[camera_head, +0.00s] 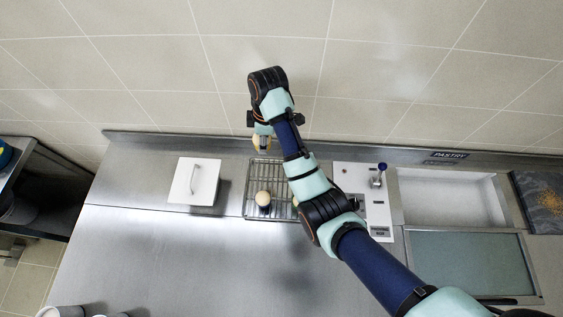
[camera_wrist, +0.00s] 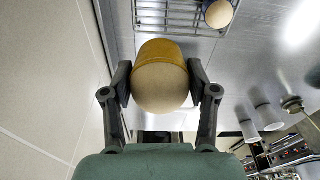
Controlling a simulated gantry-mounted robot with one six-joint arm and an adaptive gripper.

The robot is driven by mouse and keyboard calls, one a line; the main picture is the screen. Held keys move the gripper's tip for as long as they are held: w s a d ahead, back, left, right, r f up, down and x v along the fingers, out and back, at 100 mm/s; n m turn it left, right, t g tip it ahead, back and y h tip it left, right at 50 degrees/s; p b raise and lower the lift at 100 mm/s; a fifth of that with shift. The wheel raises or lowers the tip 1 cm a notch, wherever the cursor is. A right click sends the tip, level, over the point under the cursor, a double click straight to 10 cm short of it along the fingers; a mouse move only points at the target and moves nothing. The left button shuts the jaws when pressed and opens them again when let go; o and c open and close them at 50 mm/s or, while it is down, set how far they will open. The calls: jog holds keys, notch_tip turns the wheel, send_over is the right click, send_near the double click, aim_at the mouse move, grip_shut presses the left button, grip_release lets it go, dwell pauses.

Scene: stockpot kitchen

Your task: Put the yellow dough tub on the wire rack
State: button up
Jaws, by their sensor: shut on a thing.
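The yellow dough tub (camera_wrist: 160,50) has a pale domed top and sits between the two fingers of my gripper (camera_wrist: 160,82), which is shut on its sides. In the head view, part of the tub (camera_head: 262,143) shows below my gripper (camera_head: 262,132), near the back wall and the far end of the wire rack (camera_head: 280,180). The rack also shows at the top of the wrist view (camera_wrist: 158,20), apart from the tub in that picture. A pale round item (camera_head: 263,198) stands on the rack's near part. My arm hides the rack's right side.
A white box with a handle (camera_head: 193,180) stands left of the rack. A white panel with a blue-knobbed lever (camera_head: 380,178) is right of it. A pale tray (camera_head: 455,197) lies near the pantry sign (camera_head: 447,155).

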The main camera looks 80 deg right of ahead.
notch_tip(320, 180, down, 15)
jog(key=b, duration=0.6)
jog(key=shift+f, duration=0.1)
jog(key=shift+f+b, duration=0.3)
jog(key=shift+f, duration=2.1)
jog(key=o, duration=1.2)
jog(key=shift+f, duration=0.15)
jog(key=shift+o, duration=0.2)
notch_tip(320, 180, up, 12)
jog(key=s+p, duration=0.1)
jog(key=shift+s+d+p, duration=0.15)
jog(key=shift+p, duration=0.15)
